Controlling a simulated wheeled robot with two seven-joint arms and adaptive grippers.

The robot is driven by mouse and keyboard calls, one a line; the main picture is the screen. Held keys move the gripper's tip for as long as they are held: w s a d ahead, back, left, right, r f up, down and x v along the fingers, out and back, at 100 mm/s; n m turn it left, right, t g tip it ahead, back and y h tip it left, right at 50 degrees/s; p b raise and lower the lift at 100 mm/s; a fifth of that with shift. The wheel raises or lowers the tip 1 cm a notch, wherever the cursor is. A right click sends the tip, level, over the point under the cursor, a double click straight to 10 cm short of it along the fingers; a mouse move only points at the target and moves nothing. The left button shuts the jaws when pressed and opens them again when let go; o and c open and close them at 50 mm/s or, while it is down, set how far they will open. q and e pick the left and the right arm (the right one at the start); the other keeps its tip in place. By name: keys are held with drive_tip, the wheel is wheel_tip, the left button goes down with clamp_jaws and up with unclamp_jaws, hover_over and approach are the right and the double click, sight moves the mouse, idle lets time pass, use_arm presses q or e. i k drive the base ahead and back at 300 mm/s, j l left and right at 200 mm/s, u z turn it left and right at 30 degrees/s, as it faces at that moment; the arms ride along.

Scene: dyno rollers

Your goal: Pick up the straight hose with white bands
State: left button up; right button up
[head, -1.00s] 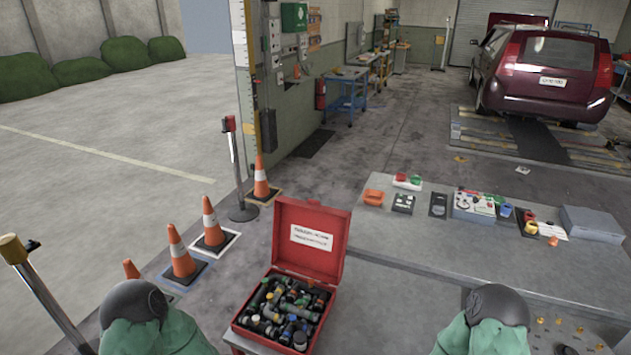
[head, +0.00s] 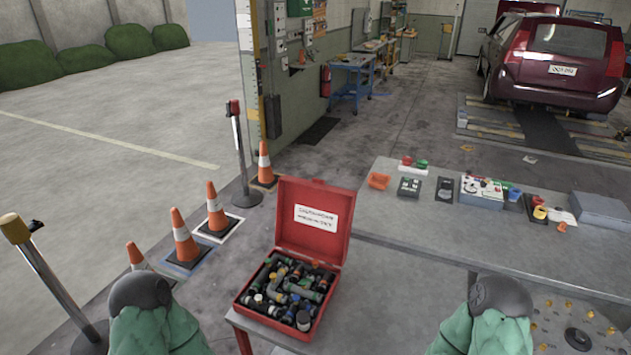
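An open red box (head: 343,254) with a white label inside its raised lid stands on a small grey table, below the middle of the head view. It is filled with a jumble of short hoses and fittings (head: 287,288), mostly dark and grey, some with green, yellow, blue or white bands. I cannot tell which piece is the straight hose with white bands. My two arms show at the bottom, the left one left of the box and the right one right of it, both in green sleeves. Neither gripper's fingers are visible.
Several traffic cones (head: 183,238) and posts (head: 240,150) stand left of the box. A dark red car (head: 560,62) is parked at the back right.

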sight(258, 302)
drive_tip(key=i+j+u, duration=0.1)
drive_tip(key=u, duration=0.3)
drive_tip(key=i+u, duration=0.1)
drive_tip(key=u, duration=0.25)
drive_tip(key=i+u, duration=0.1)
drive_tip(key=u, duration=0.3)
drive_tip(key=i+u, duration=0.15)
drive_tip(key=u, duration=0.2)
